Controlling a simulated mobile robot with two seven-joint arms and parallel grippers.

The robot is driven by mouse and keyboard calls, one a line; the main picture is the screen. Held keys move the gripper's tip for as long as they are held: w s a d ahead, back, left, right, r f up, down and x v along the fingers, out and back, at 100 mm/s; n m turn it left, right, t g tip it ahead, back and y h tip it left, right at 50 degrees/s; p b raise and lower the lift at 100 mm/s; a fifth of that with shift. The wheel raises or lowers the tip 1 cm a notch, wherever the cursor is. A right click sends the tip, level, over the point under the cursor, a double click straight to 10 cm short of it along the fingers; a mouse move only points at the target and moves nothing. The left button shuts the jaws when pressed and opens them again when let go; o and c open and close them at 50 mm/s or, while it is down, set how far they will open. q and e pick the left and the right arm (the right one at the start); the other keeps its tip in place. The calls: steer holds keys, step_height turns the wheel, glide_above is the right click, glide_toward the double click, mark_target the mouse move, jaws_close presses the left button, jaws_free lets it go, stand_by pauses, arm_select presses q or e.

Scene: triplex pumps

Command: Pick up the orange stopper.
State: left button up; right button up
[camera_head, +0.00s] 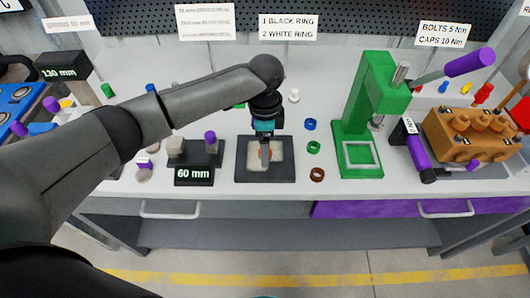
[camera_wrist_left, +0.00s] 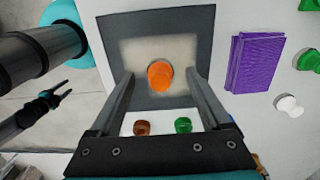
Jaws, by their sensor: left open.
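The orange stopper (camera_wrist_left: 160,75) stands on the pale inset of a dark square mat (camera_wrist_left: 115,32) in the left wrist view. In the head view my left gripper (camera_head: 265,160) reaches down over the mat (camera_head: 244,173) and mostly hides the orange stopper (camera_head: 267,150). The wrist view shows my left gripper (camera_wrist_left: 158,80) open, one finger on each side of the stopper, with nothing held. Whether the fingers touch it is unclear. A dark claw-like shape beyond the bench edge in the wrist view may be my right gripper; its jaw state is unclear.

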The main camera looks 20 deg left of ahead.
arm_select(q)
steer(key=shift+f, duration=0.4)
steer(key=shift+c, duration=0.2)
jaws_close()
